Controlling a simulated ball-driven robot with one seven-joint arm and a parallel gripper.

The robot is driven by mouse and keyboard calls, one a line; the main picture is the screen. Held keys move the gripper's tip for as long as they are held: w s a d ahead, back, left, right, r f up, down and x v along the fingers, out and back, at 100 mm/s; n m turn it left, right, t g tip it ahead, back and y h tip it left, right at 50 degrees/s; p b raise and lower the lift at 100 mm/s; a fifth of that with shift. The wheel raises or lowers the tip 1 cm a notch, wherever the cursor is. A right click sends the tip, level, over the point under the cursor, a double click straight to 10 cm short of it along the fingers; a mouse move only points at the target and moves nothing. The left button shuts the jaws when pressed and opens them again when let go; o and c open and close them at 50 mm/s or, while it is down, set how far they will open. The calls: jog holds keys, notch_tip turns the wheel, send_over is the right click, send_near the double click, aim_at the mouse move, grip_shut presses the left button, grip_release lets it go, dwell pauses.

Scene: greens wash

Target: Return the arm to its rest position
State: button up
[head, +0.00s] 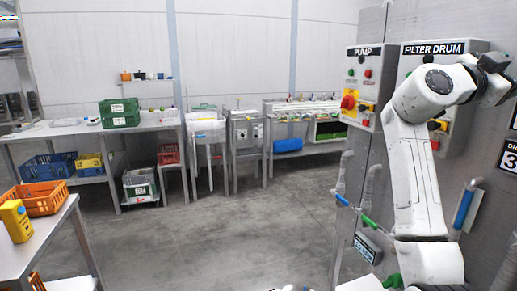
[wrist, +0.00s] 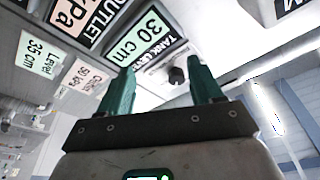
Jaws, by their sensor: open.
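My white arm rises along the right side of the head view. It bends at a raised elbow and reaches toward the right edge, in front of the filter drum box (head: 425,50). The fingers of my gripper cannot be made out clearly in the head view. In the wrist view my gripper (wrist: 161,84) shows two green fingers spread apart with nothing between them. Beyond the fingers are a "30 cm" tank level label (wrist: 148,38) and a dark round knob (wrist: 177,75). I cannot tell how far the fingers are from them.
A pump box (head: 352,62) with a red and yellow knob is left of my arm. Green- and blue-handled pipes (head: 352,207) stick out below it. An orange crate (head: 42,198) and yellow container (head: 16,222) stand on the near left table. The middle floor (head: 220,225) is clear.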

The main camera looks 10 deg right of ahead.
jog(key=w+a+f+n+t+y, duration=0.1)
jog(key=a+f+n+t+y, duration=0.2)
jog(key=f, duration=0.9)
jog(key=w+f+n+t+y, duration=0.15)
jog(key=f+n, duration=0.25)
jog(key=f, duration=0.8)
jog(key=s+a+f+n+y+p, duration=0.1)
jog(key=s+a+f+n+y, duration=0.15)
jog(key=f, duration=0.45)
jog(key=s+a+f+n+y, duration=0.1)
jog(key=a+f+n+y, duration=0.15)
jog(key=f, duration=0.45)
jog(key=s+a+f+n+y+p, duration=0.1)
jog(key=s+a+f+n, duration=0.15)
jog(key=f, duration=0.35)
jog(key=s+a+f+n+y, duration=0.55)
jog(key=s+a+f, duration=0.6)
jog(key=f, duration=0.25)
jog(key=s+a+f+n+g+y, duration=0.1)
jog(key=s+a+f+n+y, duration=0.1)
jog(key=s+a, duration=0.2)
jog(key=s+a+f+n+g+y+p, duration=0.1)
jog(key=s+a, duration=0.3)
jog(key=s, duration=0.5)
jog(key=shift+s+f+n+y, duration=0.35)
jog(key=shift+f+n+y, duration=0.25)
jog(key=shift+f+n, duration=0.25)
jog(key=shift+g, duration=0.25)
